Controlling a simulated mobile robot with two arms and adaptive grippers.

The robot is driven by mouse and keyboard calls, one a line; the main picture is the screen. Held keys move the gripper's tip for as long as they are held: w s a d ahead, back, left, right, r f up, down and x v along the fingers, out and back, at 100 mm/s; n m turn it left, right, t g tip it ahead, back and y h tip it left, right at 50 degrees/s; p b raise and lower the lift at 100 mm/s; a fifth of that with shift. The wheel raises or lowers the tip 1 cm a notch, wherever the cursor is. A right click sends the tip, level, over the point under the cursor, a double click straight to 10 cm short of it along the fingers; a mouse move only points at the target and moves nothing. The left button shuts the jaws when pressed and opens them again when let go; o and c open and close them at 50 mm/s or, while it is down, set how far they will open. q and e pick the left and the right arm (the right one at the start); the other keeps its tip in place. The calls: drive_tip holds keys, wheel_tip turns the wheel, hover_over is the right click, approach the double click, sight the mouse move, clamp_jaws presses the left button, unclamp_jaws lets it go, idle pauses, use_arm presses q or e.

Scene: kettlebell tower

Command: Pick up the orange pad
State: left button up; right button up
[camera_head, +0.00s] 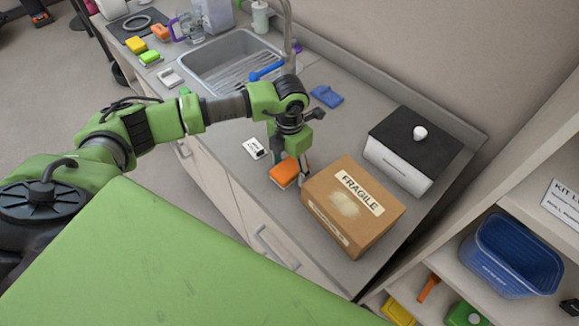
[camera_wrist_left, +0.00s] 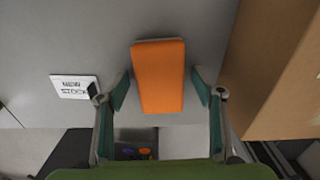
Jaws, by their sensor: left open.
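The orange pad (camera_head: 285,173) lies on the grey counter near its front edge, left of the cardboard box. In the left wrist view the orange pad (camera_wrist_left: 158,78) lies between my two fingers, with a gap on each side. My left gripper (camera_head: 289,168) points down over the pad and is open and empty. It also shows in the left wrist view (camera_wrist_left: 160,92), its fingers on either side of the pad. My right gripper is not in view.
A cardboard box (camera_head: 333,225) marked FRAGILE stands close to the right of the pad. A NEW STOCK card (camera_head: 254,148) lies to its left. A black-lidded box (camera_head: 398,172), a blue cloth (camera_head: 327,96) and a sink (camera_head: 222,58) are farther back.

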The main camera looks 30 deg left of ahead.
use_arm(q)
drive_tip(key=c, duration=1)
drive_tip(key=shift+w+r+b, duration=0.1)
drive_tip(key=shift+r+b, duration=0.3)
drive_tip(key=shift+b, duration=0.1)
wheel_tip(320, 180, up, 2)
drive_tip(key=shift+r+b, duration=0.1)
drive_tip(key=shift+b, duration=0.85)
drive_tip(key=s+r+b, duration=0.1)
drive_tip(key=s+r, duration=0.3)
drive_tip(key=shift+s+a+r+b, duration=0.1)
drive_tip(key=shift+s+r+b, duration=0.05)
drive_tip(key=shift+r+b, duration=0.25)
drive_tip(key=shift+s+a+r+b, duration=0.1)
drive_tip(key=shift+s+r+b, duration=0.6)
drive_tip(key=shift+s, duration=0.95)
drive_tip(key=shift+s+a+r+b, duration=0.1)
drive_tip(key=shift+s+r+b, duration=0.25)
drive_tip(key=shift+s+r, duration=1)
drive_tip(key=shift+s+a+r+b, duration=0.1)
drive_tip(key=shift+s+r+b, duration=0.45)
drive_tip(key=shift+s, duration=1.4)
